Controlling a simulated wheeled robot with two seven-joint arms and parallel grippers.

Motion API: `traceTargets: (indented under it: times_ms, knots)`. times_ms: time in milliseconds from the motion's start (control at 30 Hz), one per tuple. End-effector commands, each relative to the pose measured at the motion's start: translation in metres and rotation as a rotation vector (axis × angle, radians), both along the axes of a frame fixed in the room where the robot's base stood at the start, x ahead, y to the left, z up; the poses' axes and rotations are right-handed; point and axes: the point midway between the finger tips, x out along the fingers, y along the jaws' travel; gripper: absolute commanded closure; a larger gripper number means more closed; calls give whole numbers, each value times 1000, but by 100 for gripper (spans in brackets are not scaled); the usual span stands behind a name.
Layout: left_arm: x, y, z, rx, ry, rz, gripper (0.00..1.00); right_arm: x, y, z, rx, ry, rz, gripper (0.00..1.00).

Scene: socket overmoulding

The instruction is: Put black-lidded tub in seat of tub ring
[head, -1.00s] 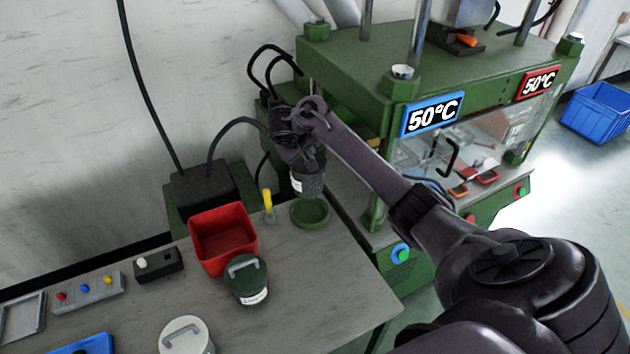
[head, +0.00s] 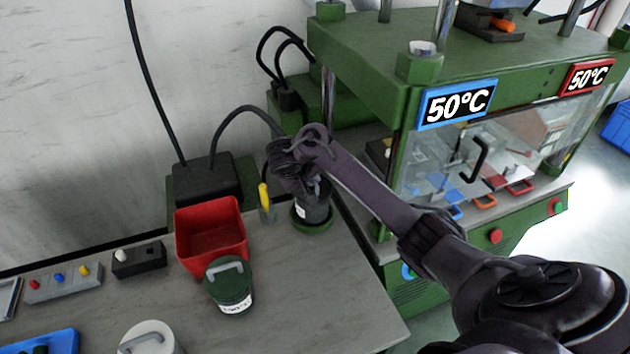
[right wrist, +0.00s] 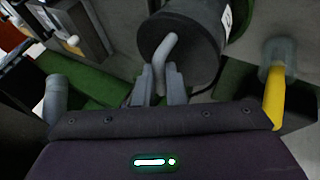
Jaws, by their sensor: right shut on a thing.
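The black-lidded tub (head: 316,207) is a dark round tub with a white label. It stands at or just above the green tub ring (head: 314,227), and I cannot tell whether it is fully seated. My right gripper (head: 305,178) is above the tub. In the right wrist view the gripper (right wrist: 164,86) is shut on the grey handle (right wrist: 163,52) of the tub's black lid (right wrist: 190,45). The gripper and tub hide most of the ring's seat. My left gripper is not in view.
A red bin (head: 211,238), a green-lidded tub (head: 230,287) and a white-lidded tub (head: 150,338) stand to the left. A yellow-handled tool (head: 265,197) is close beside the ring. The green press (head: 375,65) stands to the right. The bench front is clear.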

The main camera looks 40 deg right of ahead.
Motion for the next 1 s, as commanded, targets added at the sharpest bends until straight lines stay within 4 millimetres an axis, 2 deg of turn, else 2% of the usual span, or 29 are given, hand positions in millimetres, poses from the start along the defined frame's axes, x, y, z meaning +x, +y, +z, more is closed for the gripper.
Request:
traceTargets:
  times_ms: [100,267,300,433,733,867,1000]
  knots:
    - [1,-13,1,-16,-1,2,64,-1,0,-1,0,5,0,100]
    - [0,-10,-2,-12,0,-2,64,-1,0,-6,0,5,2,100]
    - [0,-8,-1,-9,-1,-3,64,-1,0,-6,0,7,2,85]
    - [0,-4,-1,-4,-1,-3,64,-1,0,-6,0,7,2,68]
    - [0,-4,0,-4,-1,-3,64,-1,0,-3,1,5,2,68]
    - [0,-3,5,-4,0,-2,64,-3,7,7,4,4,4,68]
    - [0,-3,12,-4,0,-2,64,-10,22,28,7,3,5,68]
